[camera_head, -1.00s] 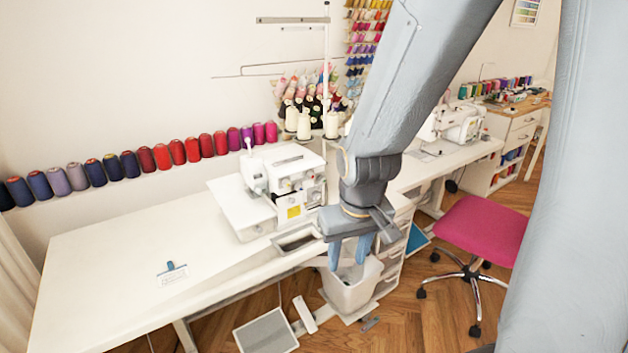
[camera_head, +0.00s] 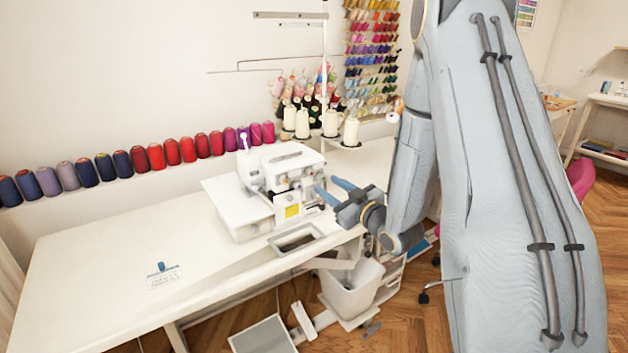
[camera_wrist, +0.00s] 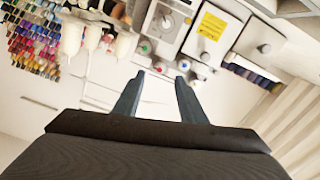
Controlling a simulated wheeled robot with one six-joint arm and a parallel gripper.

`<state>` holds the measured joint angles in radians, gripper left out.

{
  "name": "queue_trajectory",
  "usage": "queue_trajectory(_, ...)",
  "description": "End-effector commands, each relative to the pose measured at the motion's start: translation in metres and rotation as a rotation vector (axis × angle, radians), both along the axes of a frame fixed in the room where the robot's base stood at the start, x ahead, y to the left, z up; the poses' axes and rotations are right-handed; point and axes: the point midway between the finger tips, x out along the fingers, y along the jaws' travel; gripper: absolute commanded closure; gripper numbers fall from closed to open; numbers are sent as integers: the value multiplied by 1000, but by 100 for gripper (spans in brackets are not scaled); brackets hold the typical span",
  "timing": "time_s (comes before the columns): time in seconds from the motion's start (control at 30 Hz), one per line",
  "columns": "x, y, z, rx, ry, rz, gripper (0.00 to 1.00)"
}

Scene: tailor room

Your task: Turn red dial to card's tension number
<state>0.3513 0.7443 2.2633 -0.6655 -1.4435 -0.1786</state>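The white sewing machine (camera_head: 285,175) stands on the white table, with a yellow label on its front. In the wrist view it appears upside down, with a row of small coloured dials. A small reddish dial (camera_wrist: 159,67) shows just beyond my fingertips; its setting is too small to read. The card (camera_head: 165,279) with a blue clip lies on the table's left part; its print is not legible. My gripper (camera_head: 331,190) is at the machine's right front, its fingers pointing at it. In the wrist view my gripper (camera_wrist: 159,77) is open and empty, apart from the dials.
White thread cones (camera_head: 302,123) stand behind the machine. A grey-white bin (camera_head: 350,288) is under the table's front edge. Coloured spools (camera_head: 172,151) line the wall side. The table's left part (camera_head: 100,240) is mostly clear.

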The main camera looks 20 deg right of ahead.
Motion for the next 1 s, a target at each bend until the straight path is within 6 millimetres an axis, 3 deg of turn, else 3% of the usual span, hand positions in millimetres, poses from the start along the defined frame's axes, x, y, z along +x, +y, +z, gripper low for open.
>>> queue_trajectory(0.17, 9, 3, 2, 7, -23, 10, 62)
queue_trajectory(0.6, 66, 22, 3, 6, -22, 7, 62)
queue_trajectory(1.0, 74, 24, 2, 7, -20, 6, 62)
